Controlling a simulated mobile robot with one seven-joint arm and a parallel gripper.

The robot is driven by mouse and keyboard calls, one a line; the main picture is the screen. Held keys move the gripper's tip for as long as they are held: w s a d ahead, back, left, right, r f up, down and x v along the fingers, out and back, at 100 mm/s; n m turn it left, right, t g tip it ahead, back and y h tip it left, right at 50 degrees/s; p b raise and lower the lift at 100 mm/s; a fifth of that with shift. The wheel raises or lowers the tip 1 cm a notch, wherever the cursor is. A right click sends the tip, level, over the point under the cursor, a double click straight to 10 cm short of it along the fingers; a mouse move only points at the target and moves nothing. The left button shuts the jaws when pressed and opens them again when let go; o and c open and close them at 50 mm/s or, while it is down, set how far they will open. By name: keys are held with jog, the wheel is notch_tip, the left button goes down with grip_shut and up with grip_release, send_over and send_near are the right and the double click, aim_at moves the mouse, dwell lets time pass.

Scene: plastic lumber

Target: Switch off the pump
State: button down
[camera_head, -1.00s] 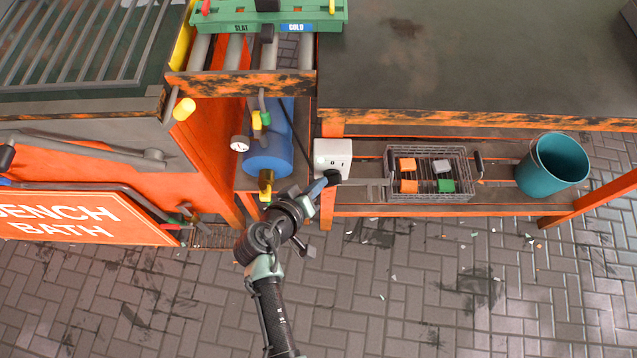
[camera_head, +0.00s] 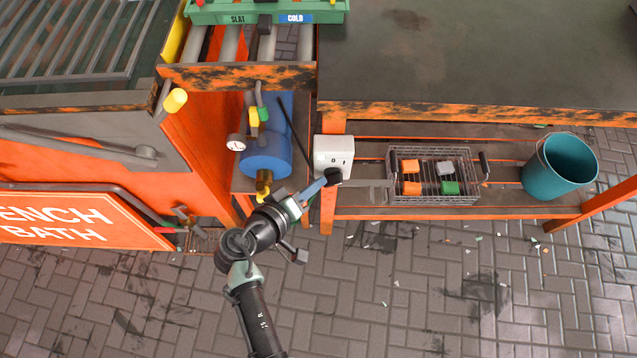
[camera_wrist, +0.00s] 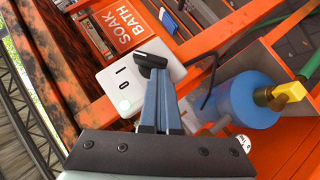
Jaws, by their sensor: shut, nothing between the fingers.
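The pump is a blue cylinder (camera_head: 268,150) with brass and yellow fittings, on a low shelf between the orange bath and the bench. It also shows in the wrist view (camera_wrist: 248,98). A white box (camera_head: 334,152) is fixed by the bench leg.
A wire basket (camera_head: 390,197) with several coloured blocks and a teal bucket (camera_head: 555,175) stand on the lower shelf to the right. A round gauge (camera_head: 236,142) is beside the pump. A dark cable (camera_head: 290,118) runs near it. The paved floor in front is mostly clear.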

jog(key=shift+f+n+t+h+b, duration=0.3)
jog(key=shift+f+n+h+b, duration=0.4)
jog(key=shift+b, duration=0.9)
jog(key=n+h+b, duration=0.1)
jog(key=b, duration=0.1)
jog(key=n+t+h+b, duration=0.1)
jog(key=h+b, duration=0.1)
jog(key=b, duration=0.1)
jog(key=shift+f, duration=0.4)
jog(key=shift+a, duration=0.15)
